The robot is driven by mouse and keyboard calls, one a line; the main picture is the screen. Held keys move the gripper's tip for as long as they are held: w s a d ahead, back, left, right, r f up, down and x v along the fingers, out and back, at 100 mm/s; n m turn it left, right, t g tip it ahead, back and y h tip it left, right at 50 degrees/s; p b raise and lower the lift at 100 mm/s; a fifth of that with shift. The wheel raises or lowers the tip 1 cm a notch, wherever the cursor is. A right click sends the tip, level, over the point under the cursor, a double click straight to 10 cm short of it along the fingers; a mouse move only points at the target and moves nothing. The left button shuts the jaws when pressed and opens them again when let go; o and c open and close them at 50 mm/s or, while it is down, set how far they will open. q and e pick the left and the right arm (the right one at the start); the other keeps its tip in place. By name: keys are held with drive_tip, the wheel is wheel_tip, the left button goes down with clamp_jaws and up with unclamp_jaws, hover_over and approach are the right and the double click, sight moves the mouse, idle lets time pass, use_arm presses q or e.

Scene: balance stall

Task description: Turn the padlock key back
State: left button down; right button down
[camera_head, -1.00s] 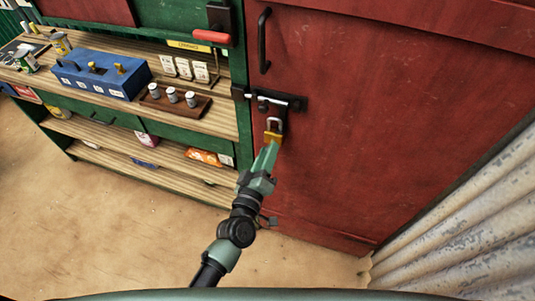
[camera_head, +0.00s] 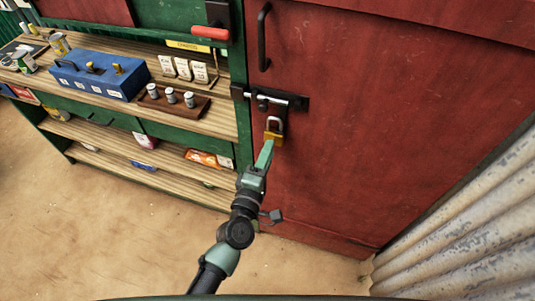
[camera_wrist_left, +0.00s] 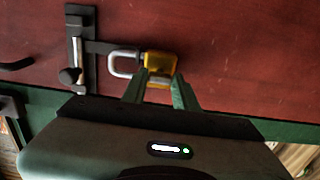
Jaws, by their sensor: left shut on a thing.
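The brass padlock (camera_head: 272,136) hangs by its silver shackle from the bolt hasp (camera_head: 278,103) on the red door. In the left wrist view the padlock (camera_wrist_left: 160,64) shows as a yellow body with the shackle to its left. My left gripper (camera_head: 267,148) is at the padlock's underside. My right gripper is not in view.
The red door (camera_head: 370,120) has a black handle (camera_head: 263,38) above the bolt. A green stall with wooden shelves stands to the left, bearing a blue box (camera_head: 98,75) and a tray of weights (camera_head: 175,103). Corrugated metal (camera_head: 470,225) stands at the right.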

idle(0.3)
use_arm(q)
drive_tip(key=c, duration=1.1)
unclamp_jaws()
drive_tip(key=b+v, duration=0.1)
drive_tip(key=v, duration=0.6)
drive_tip(key=shift+s+a, duration=0.15)
drive_tip(key=shift+s, duration=0.2)
